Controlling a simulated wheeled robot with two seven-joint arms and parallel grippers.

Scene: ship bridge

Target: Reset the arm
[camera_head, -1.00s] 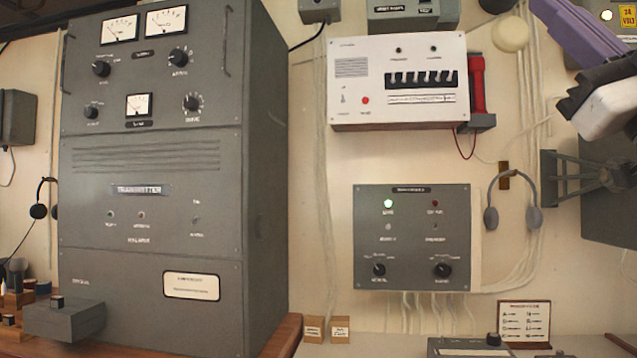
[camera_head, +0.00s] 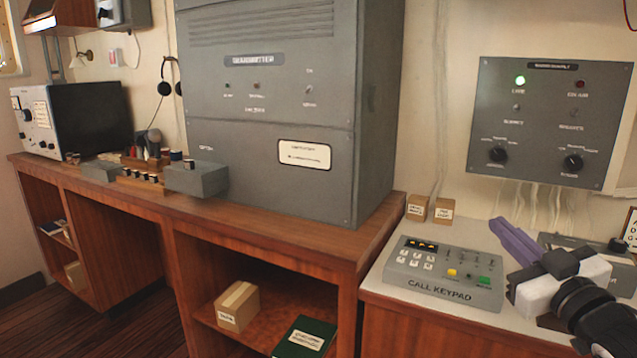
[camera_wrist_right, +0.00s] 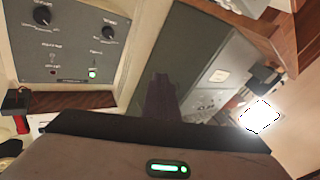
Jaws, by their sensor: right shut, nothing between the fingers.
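My right gripper (camera_head: 512,238) has purple fingers and a white and black body. It is at the lower right of the head view, beside the call keypad's right edge. Its fingers are together with nothing between them, and they point up and left in the picture. In the wrist view the gripper (camera_wrist_right: 161,95) is dark and seen from behind, with the grey panel (camera_wrist_right: 70,40) at the upper left, upside down. I cannot tell whether the gripper touches the desk or keypad. My left gripper is not in view.
The call keypad (camera_head: 440,272) lies on the pale desk. The grey panel (camera_head: 545,125) with a lit green lamp hangs above it. Two small boxes (camera_head: 430,208) stand at the wall. The tall transmitter cabinet (camera_head: 290,110) stands on the wooden counter (camera_head: 290,236). Open shelves are below.

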